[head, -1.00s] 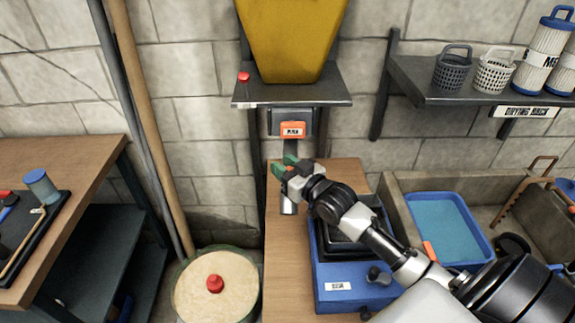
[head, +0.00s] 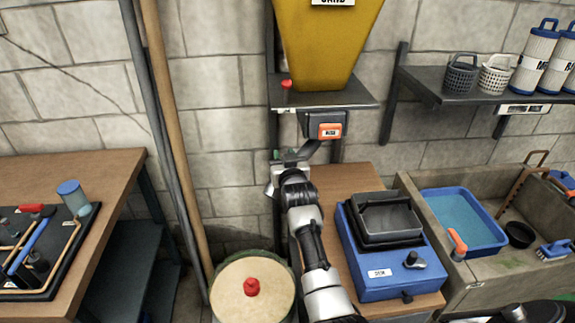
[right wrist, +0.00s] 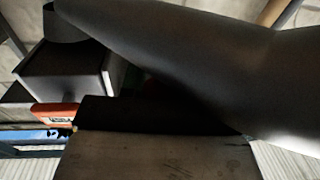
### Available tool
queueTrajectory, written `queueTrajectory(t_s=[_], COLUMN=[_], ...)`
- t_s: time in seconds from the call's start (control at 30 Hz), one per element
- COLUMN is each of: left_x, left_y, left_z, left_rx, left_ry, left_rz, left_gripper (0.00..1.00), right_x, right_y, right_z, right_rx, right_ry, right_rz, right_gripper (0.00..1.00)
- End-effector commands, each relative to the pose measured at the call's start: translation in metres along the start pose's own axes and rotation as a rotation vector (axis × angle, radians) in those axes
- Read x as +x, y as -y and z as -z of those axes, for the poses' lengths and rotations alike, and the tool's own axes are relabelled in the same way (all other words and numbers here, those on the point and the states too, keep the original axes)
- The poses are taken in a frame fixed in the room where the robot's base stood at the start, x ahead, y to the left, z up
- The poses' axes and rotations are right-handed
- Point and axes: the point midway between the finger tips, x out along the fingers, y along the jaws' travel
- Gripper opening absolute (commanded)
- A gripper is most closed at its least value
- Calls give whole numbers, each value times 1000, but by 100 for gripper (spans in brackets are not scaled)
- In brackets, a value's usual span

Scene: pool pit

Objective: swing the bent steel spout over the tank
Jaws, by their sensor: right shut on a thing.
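The bent steel spout (head: 314,150) comes out below the grey outlet box (head: 325,124) under the yellow hopper (head: 325,45) and slants down to the left. My right gripper (head: 284,163) is shut on the spout near its lower end, left of the bench edge. In the right wrist view the spout (right wrist: 200,65) is a large grey tube across the picture. The spout's mouth is mostly hidden by my gripper. The round tank (head: 252,290) with a tan top and a red knob stands on the floor below, nearer to me. My left gripper is not in view.
A wooden bench (head: 345,185) carries a blue scale-like box (head: 390,255). A stone sink (head: 490,265) stands to the right. Poles (head: 170,120) lean on the wall at left, beside a table (head: 95,180) with tools. A shelf (head: 490,95) holds baskets and filters.

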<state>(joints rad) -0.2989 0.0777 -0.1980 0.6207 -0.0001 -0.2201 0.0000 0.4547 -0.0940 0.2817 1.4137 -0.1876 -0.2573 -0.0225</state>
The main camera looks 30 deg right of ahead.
Motion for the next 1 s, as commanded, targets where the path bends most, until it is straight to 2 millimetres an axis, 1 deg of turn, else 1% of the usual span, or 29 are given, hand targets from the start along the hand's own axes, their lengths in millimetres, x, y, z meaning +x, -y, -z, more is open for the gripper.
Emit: queueTrajectory(t_s=[0.1,0.57,0.6,0.73,0.77,1.0], left_x=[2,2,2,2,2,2], left_y=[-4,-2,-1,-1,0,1], left_z=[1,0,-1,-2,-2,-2], left_rx=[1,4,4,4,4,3], left_ry=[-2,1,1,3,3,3], left_rz=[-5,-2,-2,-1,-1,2], left_gripper=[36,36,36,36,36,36], right_x=[2,4,4,4,4,4], right_y=[2,1,1,1,1,0], right_z=[0,2,2,2,2,1], right_rx=[2,0,0,0,0,0], right_ry=[-1,-5,-5,-4,-4,-2], right_rz=[-20,-33,-33,-33,-33,-34], right_gripper=[0,0,33,52,54,54])
